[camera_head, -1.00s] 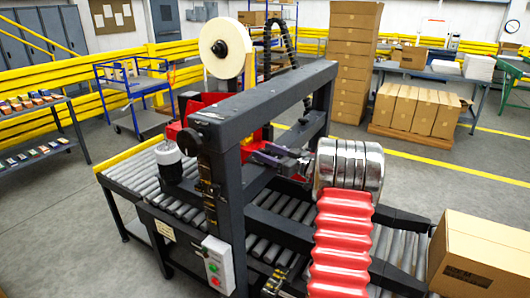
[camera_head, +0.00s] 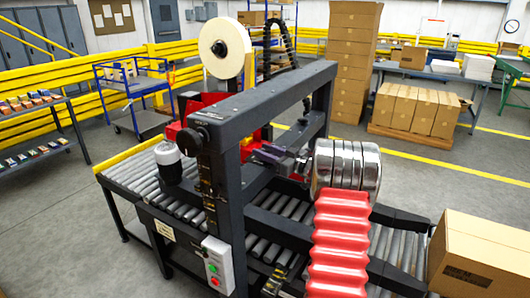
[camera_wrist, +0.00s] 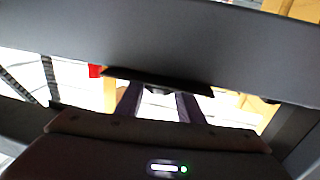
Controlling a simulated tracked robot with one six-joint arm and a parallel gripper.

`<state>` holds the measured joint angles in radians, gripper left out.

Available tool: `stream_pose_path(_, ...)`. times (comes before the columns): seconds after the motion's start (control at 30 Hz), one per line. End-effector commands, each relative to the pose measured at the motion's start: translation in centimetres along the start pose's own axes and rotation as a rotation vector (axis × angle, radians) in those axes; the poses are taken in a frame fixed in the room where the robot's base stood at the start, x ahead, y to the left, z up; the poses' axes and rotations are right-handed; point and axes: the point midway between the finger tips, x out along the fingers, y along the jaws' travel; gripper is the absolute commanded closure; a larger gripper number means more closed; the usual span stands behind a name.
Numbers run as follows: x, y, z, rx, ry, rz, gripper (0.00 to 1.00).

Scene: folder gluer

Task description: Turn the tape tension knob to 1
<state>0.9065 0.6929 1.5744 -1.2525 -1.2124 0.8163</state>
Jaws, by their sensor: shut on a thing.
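My gripper (camera_head: 262,155) reaches left from my chrome and red arm, under the dark top frame of the taping machine (camera_head: 262,108). Its purple-grey fingers end beside the red tape head (camera_head: 195,106). In the wrist view my gripper (camera_wrist: 158,96) shows two fingers with a small dark part between their tips, seemingly the tape tension knob (camera_wrist: 157,90). The gripper is shut on it. Most of the knob is hidden by the fingers and a dark edge, and its scale and pointer cannot be read.
A wide dark beam (camera_wrist: 200,40) crosses the wrist view close above the fingers. A tape roll (camera_head: 225,47) stands above the machine. The roller conveyor (camera_head: 130,178) runs below, with a control box (camera_head: 217,265) in front. A carton (camera_head: 478,255) sits at right.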

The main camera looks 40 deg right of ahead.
Motion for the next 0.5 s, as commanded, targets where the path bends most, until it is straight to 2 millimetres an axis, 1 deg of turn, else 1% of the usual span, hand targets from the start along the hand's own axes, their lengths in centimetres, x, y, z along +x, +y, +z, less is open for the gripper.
stream_pose_path(0.27,0.01,0.02,-0.04,0.000,0.001,-0.018,0.88)
stream_pose_path(0.5,0.01,0.09,-0.01,-0.002,0.001,-0.085,0.88)
